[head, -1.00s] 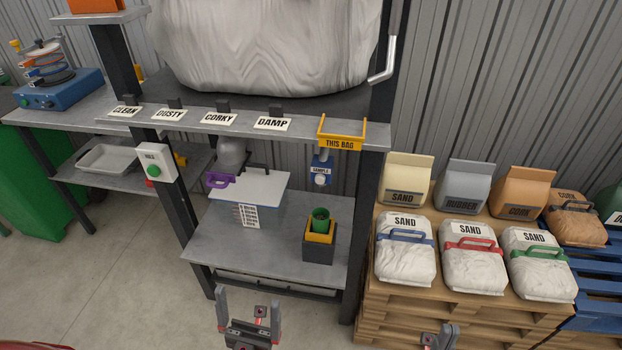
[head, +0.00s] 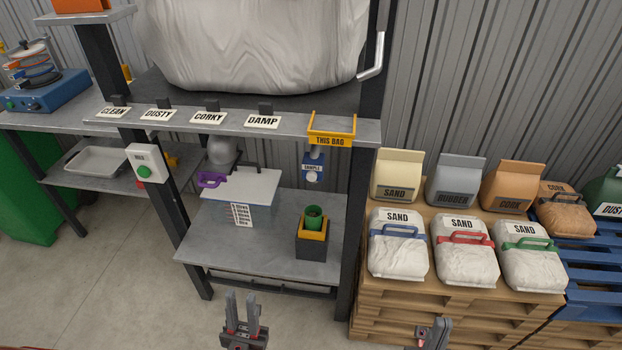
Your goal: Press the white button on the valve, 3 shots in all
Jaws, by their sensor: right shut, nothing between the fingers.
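The valve (head: 315,160) is a small blue block marked SAMPLE, hanging under the front shelf edge below the yellow THIS BAG holder. Its round white button (head: 313,176) faces me. A green cup (head: 313,217) with dark contents stands below it on a black and yellow stand (head: 312,243). My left gripper (head: 242,293) is at the bottom centre, in front of the lower shelf. Its two fingers point up with a gap and nothing between them. My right gripper (head: 430,332) is at the bottom edge in front of the pallet, shut and empty, partly cut off. Both are well apart from the valve.
A white-lidded box (head: 240,186) with a purple clip stands on the lower shelf (head: 270,255). A large bag (head: 255,45) rests above the label shelf. A button box (head: 147,163) is on the left post.

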